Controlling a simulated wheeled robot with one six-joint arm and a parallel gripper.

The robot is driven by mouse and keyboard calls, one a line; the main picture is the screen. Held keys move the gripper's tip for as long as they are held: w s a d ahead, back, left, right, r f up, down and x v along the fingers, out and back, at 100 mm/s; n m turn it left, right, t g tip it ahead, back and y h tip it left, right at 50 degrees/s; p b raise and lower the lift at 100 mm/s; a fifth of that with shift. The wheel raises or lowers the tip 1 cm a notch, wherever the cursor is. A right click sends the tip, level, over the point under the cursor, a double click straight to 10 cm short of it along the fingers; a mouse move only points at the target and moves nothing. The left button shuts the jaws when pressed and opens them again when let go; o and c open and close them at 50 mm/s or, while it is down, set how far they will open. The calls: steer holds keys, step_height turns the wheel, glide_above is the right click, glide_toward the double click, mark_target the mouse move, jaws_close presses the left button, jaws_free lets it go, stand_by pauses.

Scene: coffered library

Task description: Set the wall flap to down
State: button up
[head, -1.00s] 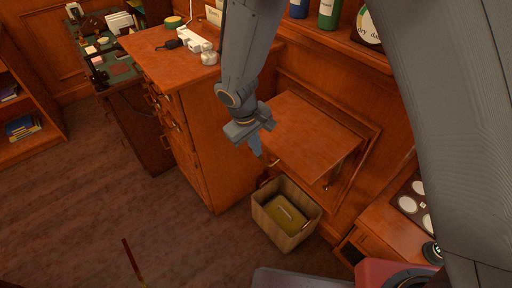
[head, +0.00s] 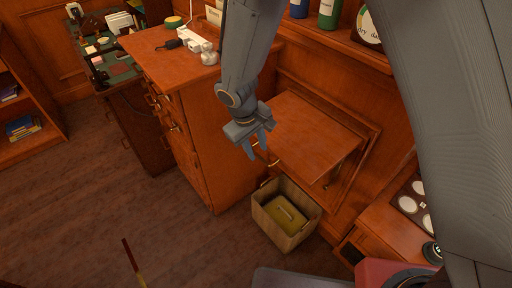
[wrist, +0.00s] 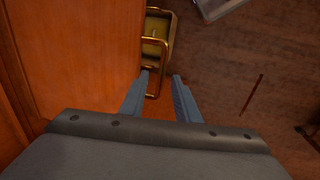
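The wall flap (head: 305,133) is a reddish wooden panel hinged on the wall, standing out from it, roughly level, above an open wall frame. A brass handle (wrist: 164,62) sits at its free edge; in the head view it is small and partly hidden by my fingers. My gripper (head: 260,153) is at the flap's front left edge, fingers pointing down. In the wrist view my gripper (wrist: 160,77) is open, with the near part of the handle showing between the fingertips, closer to the left finger. Contact cannot be told. The flap (wrist: 75,50) fills the left there.
A bin (head: 287,222) with a yellowish thing inside stands on the floor below the flap. A wooden drawer cabinet (head: 195,130) stands to the left, with a power strip on top. A low cabinet (head: 390,235) is at the right. Floor at the front left is mostly clear.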

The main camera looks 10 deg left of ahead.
steer(key=b+v, duration=0.1)
steer(key=v, duration=0.6)
steer(key=shift+r, duration=0.4)
steer(key=shift+c, duration=0.5)
